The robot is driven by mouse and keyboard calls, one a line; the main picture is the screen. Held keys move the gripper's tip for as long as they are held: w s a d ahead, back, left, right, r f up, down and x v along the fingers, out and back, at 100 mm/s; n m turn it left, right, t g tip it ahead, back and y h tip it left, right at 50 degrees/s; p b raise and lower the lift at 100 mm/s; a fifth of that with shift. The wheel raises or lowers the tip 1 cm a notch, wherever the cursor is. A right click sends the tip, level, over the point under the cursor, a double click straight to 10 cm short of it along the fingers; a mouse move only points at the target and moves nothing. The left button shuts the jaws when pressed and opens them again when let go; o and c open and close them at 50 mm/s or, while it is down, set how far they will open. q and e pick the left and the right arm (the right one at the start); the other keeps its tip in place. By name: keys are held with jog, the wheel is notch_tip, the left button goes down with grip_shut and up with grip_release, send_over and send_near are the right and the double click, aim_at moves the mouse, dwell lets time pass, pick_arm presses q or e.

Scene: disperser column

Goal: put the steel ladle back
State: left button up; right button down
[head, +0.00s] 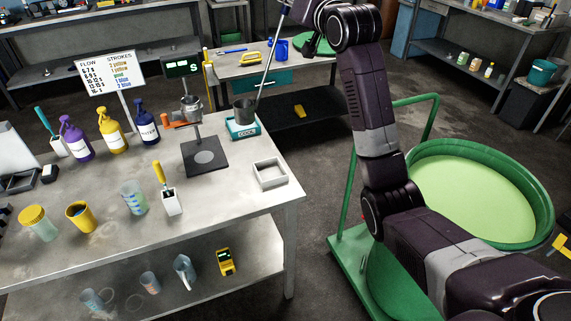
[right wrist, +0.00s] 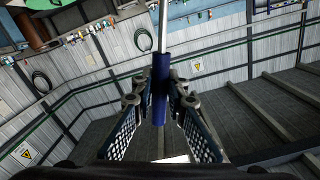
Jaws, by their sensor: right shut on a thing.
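The steel ladle has a thin steel rod and a blue handle. In the right wrist view my right gripper (right wrist: 158,100) is shut on the blue handle (right wrist: 160,68), with the rod running up out of the picture. In the head view my right gripper (head: 298,10) is at the top edge, partly cut off. My left gripper is not in view.
On the workbench (head: 100,255) stand pump bottles, a flow chart sign (head: 110,77), a cup on a stand (head: 190,103), a grey tray (head: 269,173) and a holder with a yellow handle (head: 172,201). A green drum (head: 485,195) stands at right.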

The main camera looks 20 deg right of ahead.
notch_tip(320, 180, down, 20)
jog(key=p, duration=0.4)
dwell(0.3)
jog(key=shift+f, duration=0.4)
jog(key=c, duration=2.2)
grip_release()
jog(key=shift+c, duration=0.2)
jog(key=o, duration=0.3)
jog(key=shift+o, duration=0.2)
jog(key=shift+r, duration=0.1)
